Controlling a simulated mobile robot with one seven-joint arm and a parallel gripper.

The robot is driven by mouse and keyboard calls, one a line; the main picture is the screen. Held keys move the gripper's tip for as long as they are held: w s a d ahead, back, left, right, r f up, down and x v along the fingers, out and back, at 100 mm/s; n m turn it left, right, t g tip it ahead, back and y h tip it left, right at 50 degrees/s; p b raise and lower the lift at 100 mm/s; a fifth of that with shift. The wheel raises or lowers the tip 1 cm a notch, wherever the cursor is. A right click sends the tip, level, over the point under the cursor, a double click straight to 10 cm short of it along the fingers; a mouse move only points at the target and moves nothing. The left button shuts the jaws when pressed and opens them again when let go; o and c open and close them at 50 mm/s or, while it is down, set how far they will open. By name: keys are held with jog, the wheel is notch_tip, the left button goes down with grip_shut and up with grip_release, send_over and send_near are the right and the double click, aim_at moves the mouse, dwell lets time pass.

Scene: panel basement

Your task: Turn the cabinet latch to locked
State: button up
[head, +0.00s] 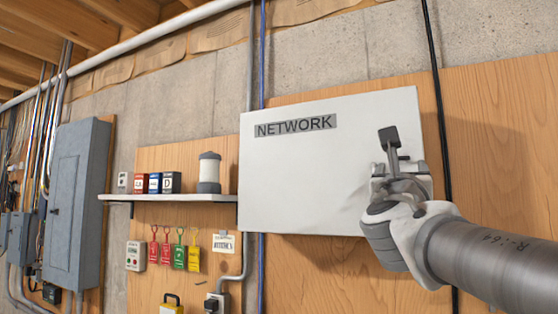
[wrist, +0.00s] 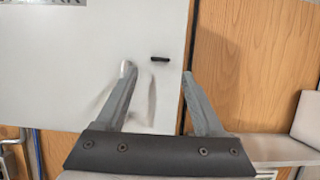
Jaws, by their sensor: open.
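The white cabinet (head: 300,180) labelled NETWORK hangs on the wall with its door closed. Its latch (wrist: 160,59) is a small dark bar near the door's right edge, lying about horizontal in the wrist view. My gripper (wrist: 158,72) is open and empty, its two fingers apart. The latch shows just beyond the gap between the fingertips, and I see no contact with it.
A shelf (head: 170,198) with small boxes and a lantern-like canister (head: 209,172) is left of the cabinet. Coloured tags (head: 179,255) hang below it. A grey electrical panel (head: 76,200) stands further left. A black cable (head: 438,100) runs down beside the cabinet's right edge.

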aim_at(402, 159)
jog(key=p+x, duration=0.1)
jog(key=x, duration=0.5)
grip_shut()
dwell(0.3)
